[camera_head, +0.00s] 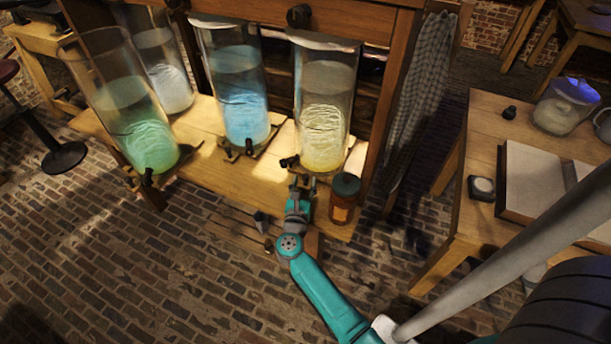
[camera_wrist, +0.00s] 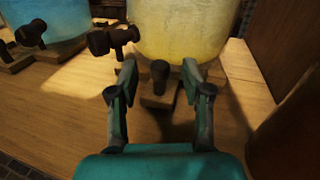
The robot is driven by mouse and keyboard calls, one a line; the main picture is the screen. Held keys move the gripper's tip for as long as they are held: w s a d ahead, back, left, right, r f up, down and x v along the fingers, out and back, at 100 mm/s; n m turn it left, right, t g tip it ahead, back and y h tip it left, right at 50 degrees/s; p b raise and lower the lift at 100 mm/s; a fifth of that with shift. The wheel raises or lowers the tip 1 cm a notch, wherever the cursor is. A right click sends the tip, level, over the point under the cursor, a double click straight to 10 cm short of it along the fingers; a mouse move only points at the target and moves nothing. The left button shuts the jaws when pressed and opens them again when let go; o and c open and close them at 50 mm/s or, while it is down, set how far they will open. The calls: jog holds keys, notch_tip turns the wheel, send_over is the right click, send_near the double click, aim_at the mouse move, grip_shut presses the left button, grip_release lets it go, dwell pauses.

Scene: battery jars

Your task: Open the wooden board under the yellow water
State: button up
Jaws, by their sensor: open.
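The yellow water stands in a tall clear jar (camera_head: 324,125) at the right end of the row, and its lower part fills the top of the wrist view (camera_wrist: 185,30). A dark tap (camera_wrist: 114,40) sticks out on its left side. A small wooden board (camera_wrist: 158,102) shows under the jar's front, with a dark upright knob (camera_wrist: 160,72) at it. My gripper (camera_wrist: 159,70) is open, its fingers on either side of the knob. I cannot tell whether they touch it. In the head view my gripper (camera_head: 300,183) hides the board.
Blue (camera_head: 243,105), green (camera_head: 145,135) and clear jars (camera_head: 168,85) stand to the left on the wooden bench (camera_head: 215,175). An amber bottle with a dark lid (camera_head: 344,198) stands close to the right of my gripper. A table with a book (camera_head: 535,180) is at the right.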

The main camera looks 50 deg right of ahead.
aim_at(305, 178)
jog(key=shift+x, duration=1.7)
jog(key=shift+s, duration=0.1)
grip_shut()
